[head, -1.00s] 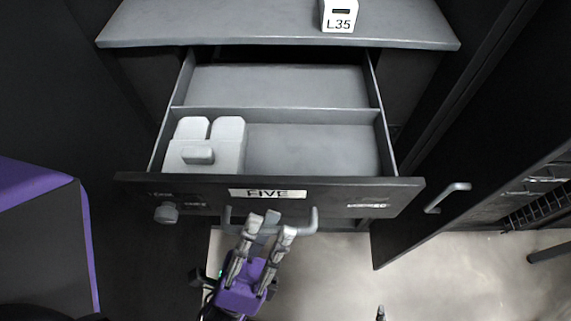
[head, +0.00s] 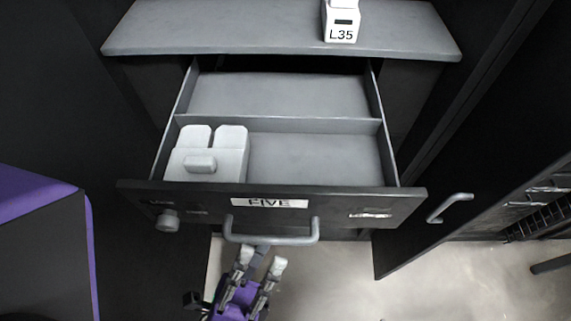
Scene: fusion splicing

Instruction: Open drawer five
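Drawer five (head: 400,203), a dark drawer with a "FIVE" label (head: 269,202) on its front, is pulled well out of the cabinet. Its inside shows a bare rear compartment and a front compartment. Its grey bar handle (head: 272,240) is fully visible. My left gripper (head: 262,262), purple with grey fingers, is just below the handle in the picture. Its fingers are apart with nothing between them, and it looks clear of the handle. My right gripper is not in view.
A white case (head: 207,166) lies in the front left of the drawer. A white block marked L35 (head: 342,22) stands on the grey cabinet top (head: 230,28). An open dark door with a handle (head: 450,207) is at right. Pale floor is free below.

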